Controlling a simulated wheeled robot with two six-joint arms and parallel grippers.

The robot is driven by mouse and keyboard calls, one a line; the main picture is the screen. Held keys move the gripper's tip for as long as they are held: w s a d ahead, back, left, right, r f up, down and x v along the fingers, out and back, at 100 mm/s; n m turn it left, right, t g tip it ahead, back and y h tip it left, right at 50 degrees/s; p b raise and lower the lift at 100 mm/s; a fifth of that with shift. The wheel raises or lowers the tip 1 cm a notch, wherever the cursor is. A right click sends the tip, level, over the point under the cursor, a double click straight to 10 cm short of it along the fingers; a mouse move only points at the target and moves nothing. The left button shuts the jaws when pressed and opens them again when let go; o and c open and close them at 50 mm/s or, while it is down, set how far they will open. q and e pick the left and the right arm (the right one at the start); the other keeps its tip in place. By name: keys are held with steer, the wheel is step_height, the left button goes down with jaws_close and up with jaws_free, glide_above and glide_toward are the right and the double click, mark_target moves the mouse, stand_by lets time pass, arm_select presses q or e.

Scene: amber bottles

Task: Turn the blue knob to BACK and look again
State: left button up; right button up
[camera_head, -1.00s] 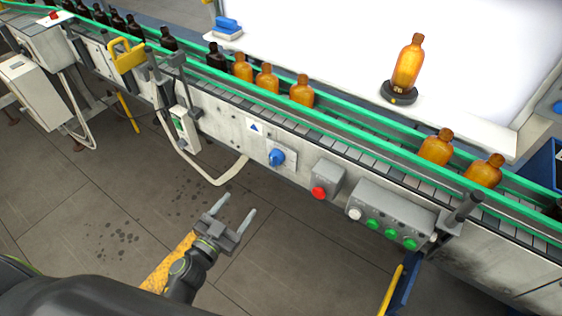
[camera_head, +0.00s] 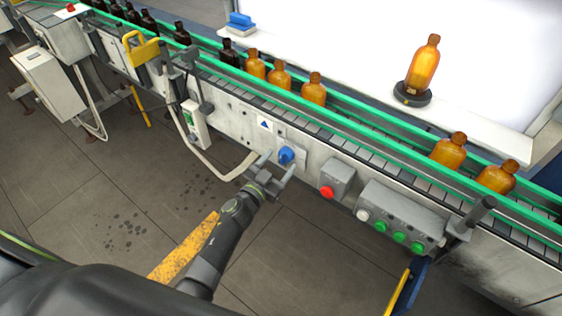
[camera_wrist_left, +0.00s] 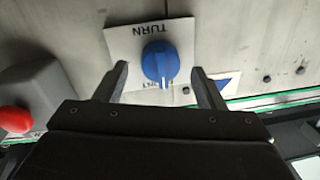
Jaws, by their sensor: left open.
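The blue knob (camera_head: 286,155) is on a pale plate on the conveyor's front panel. In the left wrist view the knob (camera_wrist_left: 160,62) sits on a white label plate (camera_wrist_left: 120,45) that reads TURN, upside down in that view. A white mark on the knob points to the bottom of that view, where smaller lettering is partly covered. My left gripper (camera_head: 277,165) is open just in front of the knob. In the wrist view its fingers (camera_wrist_left: 160,80) stand on either side of the knob, with gaps showing. My right gripper is not in view.
A red button box (camera_head: 335,180) and a grey panel with green buttons (camera_head: 398,215) are right of the knob. A grey hose (camera_head: 215,172) hangs to its left. Amber bottles (camera_head: 314,88) stand on the belt; one bottle (camera_head: 423,62) stands on a black round stand.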

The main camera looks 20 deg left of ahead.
arm_select(q)
steer(key=shift+x, duration=0.8)
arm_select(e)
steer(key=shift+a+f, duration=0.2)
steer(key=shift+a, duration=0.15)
arm_select(q)
steer(key=shift+c, duration=0.2)
steer(key=c, duration=0.9)
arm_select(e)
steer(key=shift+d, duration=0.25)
